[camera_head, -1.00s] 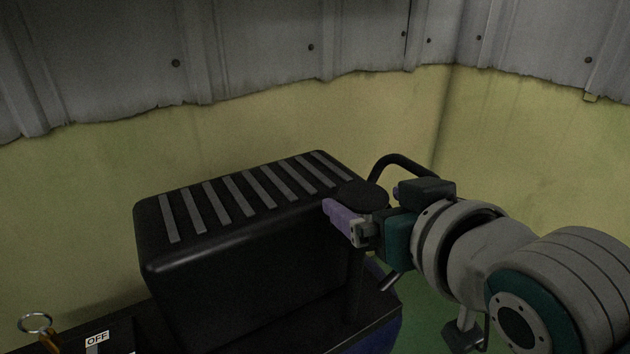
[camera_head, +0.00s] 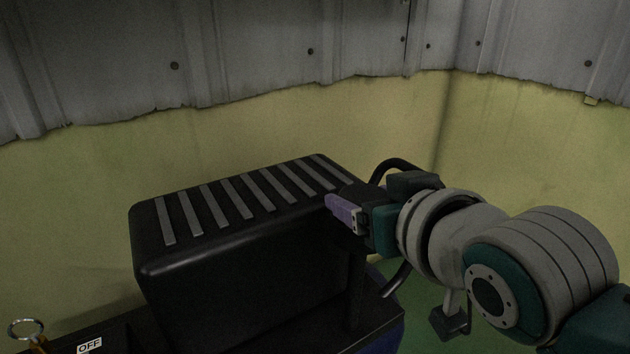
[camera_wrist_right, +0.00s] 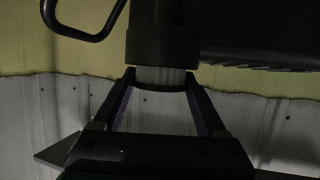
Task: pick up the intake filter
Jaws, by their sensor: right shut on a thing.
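The intake filter shows in the right wrist view as a pale ribbed band (camera_wrist_right: 163,77) next to a dark cylindrical part. My right gripper (camera_wrist_right: 160,86) has a finger on each side of this band and is shut on it. In the head view my right gripper (camera_head: 346,208) is at the right end of the black ribbed housing, with one purple finger facing the camera. The filter is largely hidden there behind the gripper and my wrist. My left gripper is not in view.
The black housing (camera_head: 240,250) with grey strips on top stands left of the gripper. A black curved pipe (camera_head: 398,165) rises behind my wrist. Yellow and corrugated walls enclose the back.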

